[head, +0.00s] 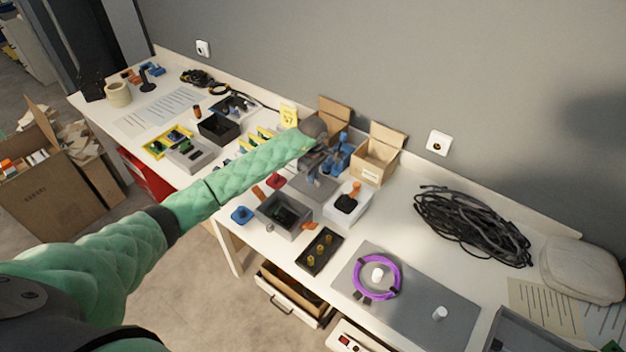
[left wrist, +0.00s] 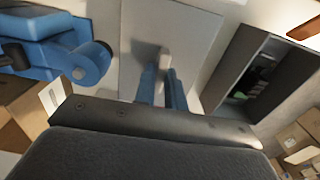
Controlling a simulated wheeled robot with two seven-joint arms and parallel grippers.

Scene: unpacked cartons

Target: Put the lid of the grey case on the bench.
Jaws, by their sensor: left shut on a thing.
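The grey case (head: 284,215) stands open on the bench (head: 225,190), with dark contents showing inside. It also shows at the right of the left wrist view (left wrist: 241,62). Its lid (head: 312,188) is a flat grey plate just behind the case, apart from it. In the left wrist view the lid (left wrist: 190,32) lies under my fingers, with a small grey knob on it. My left gripper (left wrist: 163,78) is shut on this knob. I cannot tell whether the lid touches the bench. My right gripper is not in view.
A blue device (head: 340,155) and an open carton (head: 378,158) stand close behind the lid. A white box (head: 349,207) with an orange and black item is to its right. A dark tray (head: 320,251) with brass pieces lies in front. Black cables (head: 470,225) lie farther right.

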